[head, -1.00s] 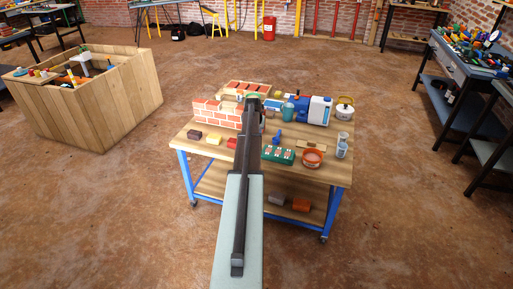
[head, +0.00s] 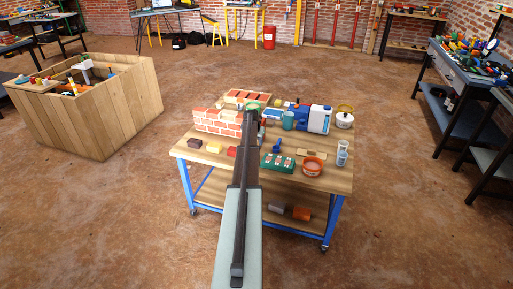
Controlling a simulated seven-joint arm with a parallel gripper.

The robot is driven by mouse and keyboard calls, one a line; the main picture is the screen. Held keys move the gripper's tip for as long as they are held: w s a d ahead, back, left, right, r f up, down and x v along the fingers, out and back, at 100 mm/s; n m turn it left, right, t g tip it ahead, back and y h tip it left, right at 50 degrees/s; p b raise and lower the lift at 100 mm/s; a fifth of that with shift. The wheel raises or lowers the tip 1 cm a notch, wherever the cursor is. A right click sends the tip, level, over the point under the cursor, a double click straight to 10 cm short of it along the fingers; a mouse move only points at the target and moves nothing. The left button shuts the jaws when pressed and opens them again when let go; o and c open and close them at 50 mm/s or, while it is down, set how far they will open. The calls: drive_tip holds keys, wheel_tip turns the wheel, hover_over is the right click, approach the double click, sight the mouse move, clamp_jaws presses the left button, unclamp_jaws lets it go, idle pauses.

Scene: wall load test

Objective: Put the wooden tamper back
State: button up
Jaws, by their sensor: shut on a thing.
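My arm reaches forward over the wooden-topped workbench (head: 335,181), and my gripper (head: 252,110) is at its far end, near the back middle of the top. The gripper looks small and is largely covered by my own arm. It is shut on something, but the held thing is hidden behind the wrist. I cannot make out the wooden tamper clearly anywhere. A pale green round thing (head: 253,104) shows just beyond the gripper; I cannot tell whether they touch.
A small brick wall (head: 217,121) stands left of the gripper. A teal cup (head: 288,121), blue-and-white container (head: 316,118) and lidded white pot (head: 344,118) stand to its right. Nearer are a green box (head: 278,163), orange tub (head: 313,166) and clear cups (head: 342,154). The bench's front right is clear.

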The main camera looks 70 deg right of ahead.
drive_tip(key=shift+f, duration=1.95)
drive_tip(key=shift+f, duration=0.1)
drive_tip(key=o, duration=1.1)
drive_tip(key=v, duration=1.2)
